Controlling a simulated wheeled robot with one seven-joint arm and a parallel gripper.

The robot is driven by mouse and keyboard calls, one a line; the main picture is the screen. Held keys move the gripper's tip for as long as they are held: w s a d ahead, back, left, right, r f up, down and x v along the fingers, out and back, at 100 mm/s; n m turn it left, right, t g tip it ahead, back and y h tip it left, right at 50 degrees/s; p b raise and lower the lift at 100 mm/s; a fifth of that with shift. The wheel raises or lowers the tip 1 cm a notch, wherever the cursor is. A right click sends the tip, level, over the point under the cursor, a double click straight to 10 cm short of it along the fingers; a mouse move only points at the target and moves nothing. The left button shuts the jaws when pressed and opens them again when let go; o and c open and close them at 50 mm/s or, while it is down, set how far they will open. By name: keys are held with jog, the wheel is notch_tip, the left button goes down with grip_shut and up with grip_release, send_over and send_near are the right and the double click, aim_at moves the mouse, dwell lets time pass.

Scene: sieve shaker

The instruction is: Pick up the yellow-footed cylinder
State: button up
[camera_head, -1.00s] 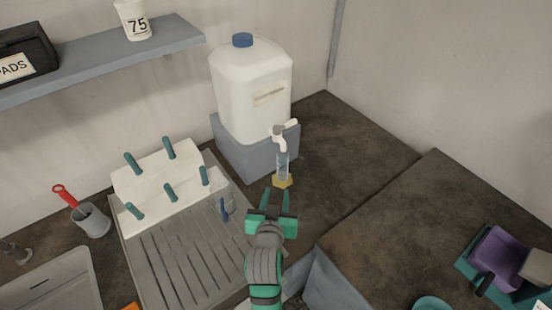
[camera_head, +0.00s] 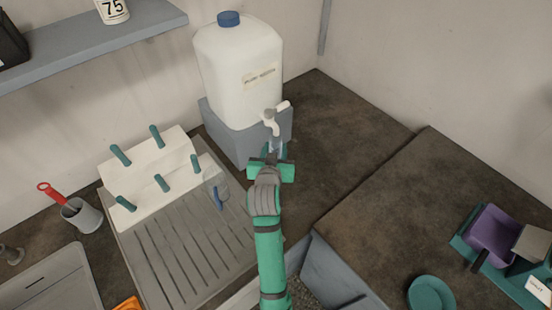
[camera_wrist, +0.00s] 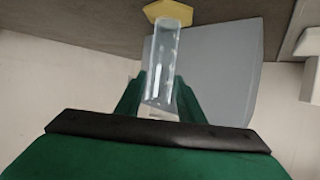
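The yellow-footed cylinder is a clear, narrow measuring cylinder (camera_wrist: 162,65) with a yellow foot (camera_wrist: 168,12). In the head view its clear upper part (camera_head: 275,148) shows below the white tap, and my gripper hides its foot. In the wrist view it lies between the two green fingers of my gripper (camera_wrist: 159,98), with a finger on each side. The fingers look spread around it, and I cannot make out firm contact on both sides. In the head view my gripper (camera_head: 271,155) is at the cylinder, in front of the grey block.
A white jug (camera_head: 240,75) with a tap (camera_head: 271,122) stands on a grey block (camera_head: 240,140) just behind the cylinder. A ridged drainer (camera_head: 185,245) with a white peg rack (camera_head: 150,160) is at left.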

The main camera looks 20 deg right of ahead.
jog(key=shift+x, duration=1.45)
jog(key=shift+c, duration=0.7)
grip_shut()
jog(key=shift+r, duration=0.2)
